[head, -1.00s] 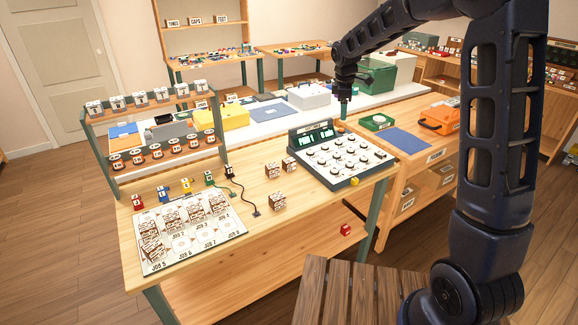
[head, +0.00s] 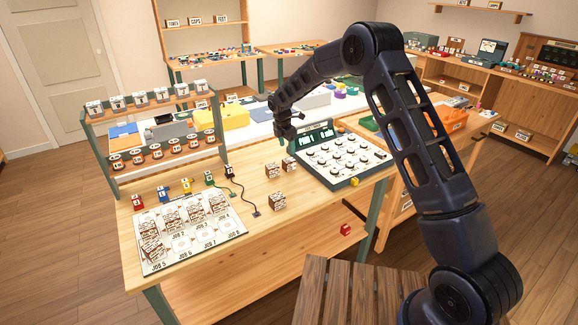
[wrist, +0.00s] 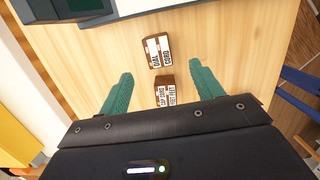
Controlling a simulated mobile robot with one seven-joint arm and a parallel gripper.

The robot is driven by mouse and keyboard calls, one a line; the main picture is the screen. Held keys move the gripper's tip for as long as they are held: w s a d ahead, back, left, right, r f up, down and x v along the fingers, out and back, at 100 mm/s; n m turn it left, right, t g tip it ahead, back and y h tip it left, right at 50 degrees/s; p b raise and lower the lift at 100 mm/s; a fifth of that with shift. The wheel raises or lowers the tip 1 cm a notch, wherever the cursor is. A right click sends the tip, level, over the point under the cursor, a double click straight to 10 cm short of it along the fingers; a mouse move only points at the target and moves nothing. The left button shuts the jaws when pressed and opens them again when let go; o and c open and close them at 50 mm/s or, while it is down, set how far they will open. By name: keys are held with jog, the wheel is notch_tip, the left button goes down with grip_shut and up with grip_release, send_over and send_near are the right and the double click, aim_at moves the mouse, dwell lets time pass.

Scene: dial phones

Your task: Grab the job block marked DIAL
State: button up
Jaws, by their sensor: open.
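In the wrist view, the brown block (wrist: 158,51) has a white label reading DIAL and CORD. It lies on the wooden bench beyond my fingertips. A second brown block (wrist: 166,92), labelled CAP GRAB and FEET FEET, lies closer, between the lines of my teal fingers. My gripper (wrist: 161,68) is open and empty, pointing down over the bench. In the head view, my gripper (head: 284,138) hangs above and behind a pair of blocks (head: 273,171) (head: 289,164) left of the console. Their labels are too small to read there.
The green console (head: 340,160) with knobs stands right of the blocks; its edge also shows in the wrist view (wrist: 125,7). A third block (head: 278,201) sits near the bench front. A job mat (head: 232,221) with several blocks lies left, with black cables (head: 243,197) between.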

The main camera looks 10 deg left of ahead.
aim_at(289, 160)
jog(key=f, duration=0.7)
jog(key=w+f, duration=0.1)
jog(key=f, duration=0.2)
jog(key=shift+w+d+f, duration=0.1)
jog(key=shift+d+f, duration=0.05)
jog(key=shift+d, duration=0.15)
jog(key=c, duration=1.1)
